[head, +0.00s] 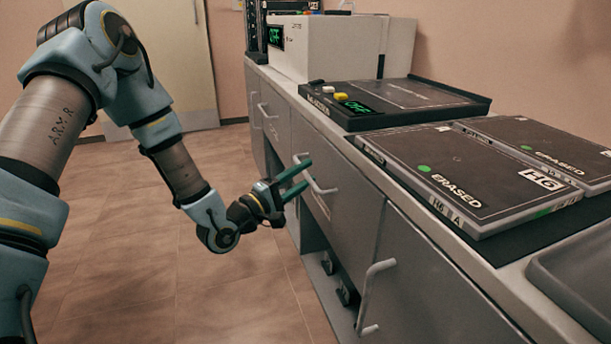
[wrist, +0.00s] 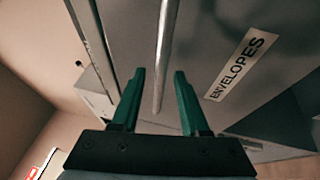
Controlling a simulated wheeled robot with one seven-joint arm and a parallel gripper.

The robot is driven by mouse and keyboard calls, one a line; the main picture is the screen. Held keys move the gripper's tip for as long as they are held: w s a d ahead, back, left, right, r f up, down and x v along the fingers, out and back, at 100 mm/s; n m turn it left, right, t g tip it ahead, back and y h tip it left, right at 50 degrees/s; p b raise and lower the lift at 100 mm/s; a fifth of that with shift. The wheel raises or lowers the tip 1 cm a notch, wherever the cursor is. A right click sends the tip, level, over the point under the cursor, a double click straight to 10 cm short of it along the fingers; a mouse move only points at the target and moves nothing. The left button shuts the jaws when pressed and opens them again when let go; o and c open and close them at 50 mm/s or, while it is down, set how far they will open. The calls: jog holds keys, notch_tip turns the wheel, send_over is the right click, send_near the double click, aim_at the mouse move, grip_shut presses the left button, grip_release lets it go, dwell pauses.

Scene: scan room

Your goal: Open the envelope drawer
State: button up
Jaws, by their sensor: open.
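The envelope drawer (head: 335,205) is a grey front in the cabinet row, and it looks shut. Its label reads ENVELOPES in the wrist view (wrist: 235,65). A pale bar handle (head: 322,187) stands out from the drawer front. My gripper (head: 307,174) is at this handle with its green fingers apart. In the wrist view the handle bar (wrist: 164,55) runs between the two open fingers (wrist: 160,78), with a gap showing on each side. I cannot tell exactly how deep the bar sits between the fingertips.
The counter carries dark flat panels marked ERASED (head: 460,180), a black device with a green display (head: 395,100) and a white machine (head: 320,45). Another cabinet handle (head: 370,295) sticks out nearer to me. The tiled floor (head: 130,250) left of the cabinets is clear.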

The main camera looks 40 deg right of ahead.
jog(key=shift+d+r, duration=0.1)
jog(key=shift+d, duration=0.3)
jog(key=shift+c, duration=0.2)
grip_shut()
dwell(1.0)
